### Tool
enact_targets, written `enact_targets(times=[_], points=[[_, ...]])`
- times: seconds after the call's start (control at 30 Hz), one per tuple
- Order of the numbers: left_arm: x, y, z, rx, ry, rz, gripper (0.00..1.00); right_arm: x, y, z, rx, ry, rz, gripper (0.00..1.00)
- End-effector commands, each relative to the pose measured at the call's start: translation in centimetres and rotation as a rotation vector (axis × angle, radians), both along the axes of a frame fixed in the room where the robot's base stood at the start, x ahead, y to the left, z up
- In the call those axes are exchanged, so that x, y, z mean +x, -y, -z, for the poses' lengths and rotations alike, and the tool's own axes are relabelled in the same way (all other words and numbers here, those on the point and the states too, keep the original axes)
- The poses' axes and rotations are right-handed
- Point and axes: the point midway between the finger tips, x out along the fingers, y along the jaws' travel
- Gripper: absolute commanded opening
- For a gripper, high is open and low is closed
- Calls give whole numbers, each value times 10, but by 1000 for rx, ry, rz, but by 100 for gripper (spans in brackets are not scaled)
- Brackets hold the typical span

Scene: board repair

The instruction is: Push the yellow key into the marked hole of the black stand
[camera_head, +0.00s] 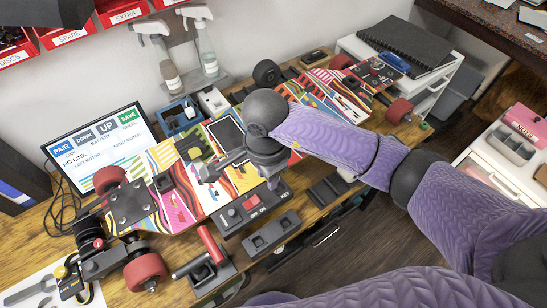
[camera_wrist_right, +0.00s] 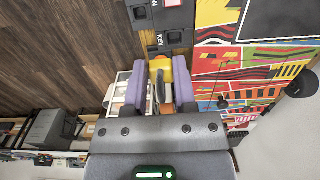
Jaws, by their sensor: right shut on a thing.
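The black stand (camera_head: 252,207) lies along the front edge of the skateboard, with a red button and OFF, ON and KEY labels. Its KEY end shows at the top of the right wrist view (camera_wrist_right: 168,18). My right gripper (camera_head: 273,181) is over the KEY end. In the right wrist view its purple fingers (camera_wrist_right: 159,92) are shut on the yellow key (camera_wrist_right: 160,67). The key's front end is close to the KEY label; I cannot tell whether it touches the stand. The gripper hides the key and the marked hole in the head view. My left gripper is not in view.
The colourful skateboard (camera_head: 179,203) lies behind the stand. A grey two-socket block (camera_head: 271,234) and a red-handled tool on a black holder (camera_head: 208,263) stand in front. A monitor (camera_head: 98,146) stands at the back left. A white drawer unit (camera_head: 440,82) is at the back right.

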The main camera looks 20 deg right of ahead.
Motion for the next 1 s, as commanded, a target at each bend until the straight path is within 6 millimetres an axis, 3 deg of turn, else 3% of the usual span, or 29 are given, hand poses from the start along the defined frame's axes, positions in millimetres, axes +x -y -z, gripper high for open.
enact_targets(times=[0.67,1.0], points=[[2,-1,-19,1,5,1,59,-59,-48,0,2,-2,-2,0],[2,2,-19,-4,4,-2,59,-63,-52,0,1,0,0,0]])
